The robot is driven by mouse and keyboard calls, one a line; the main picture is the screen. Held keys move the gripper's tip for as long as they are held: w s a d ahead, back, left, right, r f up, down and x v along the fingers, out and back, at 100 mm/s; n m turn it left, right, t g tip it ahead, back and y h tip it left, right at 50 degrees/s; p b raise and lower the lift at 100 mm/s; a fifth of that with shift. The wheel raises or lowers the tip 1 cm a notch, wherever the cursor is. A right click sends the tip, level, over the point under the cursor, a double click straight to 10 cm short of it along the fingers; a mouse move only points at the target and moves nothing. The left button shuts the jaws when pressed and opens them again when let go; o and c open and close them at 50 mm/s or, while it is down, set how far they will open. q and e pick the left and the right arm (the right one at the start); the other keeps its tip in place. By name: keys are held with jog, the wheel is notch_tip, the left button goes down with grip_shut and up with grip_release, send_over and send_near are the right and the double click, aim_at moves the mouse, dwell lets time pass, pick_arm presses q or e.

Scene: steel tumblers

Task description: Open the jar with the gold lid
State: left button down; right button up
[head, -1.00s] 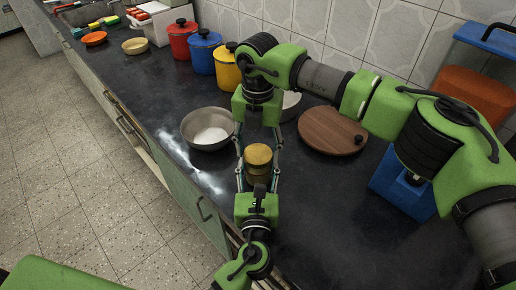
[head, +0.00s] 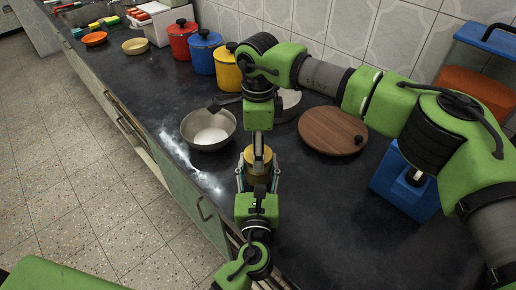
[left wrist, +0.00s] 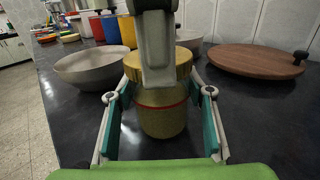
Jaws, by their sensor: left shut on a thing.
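The jar (left wrist: 162,122) stands upright on the dark counter, with a yellowish body and a red ring just under its gold lid (head: 248,157). The lid also shows in the left wrist view (left wrist: 131,68), sitting on the jar. My left gripper (head: 258,182) is shut on the jar's body, one finger at each side. My right gripper (head: 258,166) points down over the lid from above. One of its fingers crosses the front of the lid in both views. The other finger is hidden behind, so its grip on the lid cannot be told.
A round wooden board (head: 330,131) lies to the right. Red (head: 181,40), blue (head: 205,52) and yellow (head: 227,68) pots stand behind. A blue-based appliance (head: 405,190) stands at right. The near counter right of the jar is clear.

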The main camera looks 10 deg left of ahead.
jog(key=n, duration=0.3)
jog(key=shift+n, duration=0.4)
jog(key=n, duration=0.8)
jog(key=shift+n, duration=0.3)
jog(key=n, duration=0.5)
jog(key=shift+r, duration=0.2)
jog(key=shift+r, duration=1)
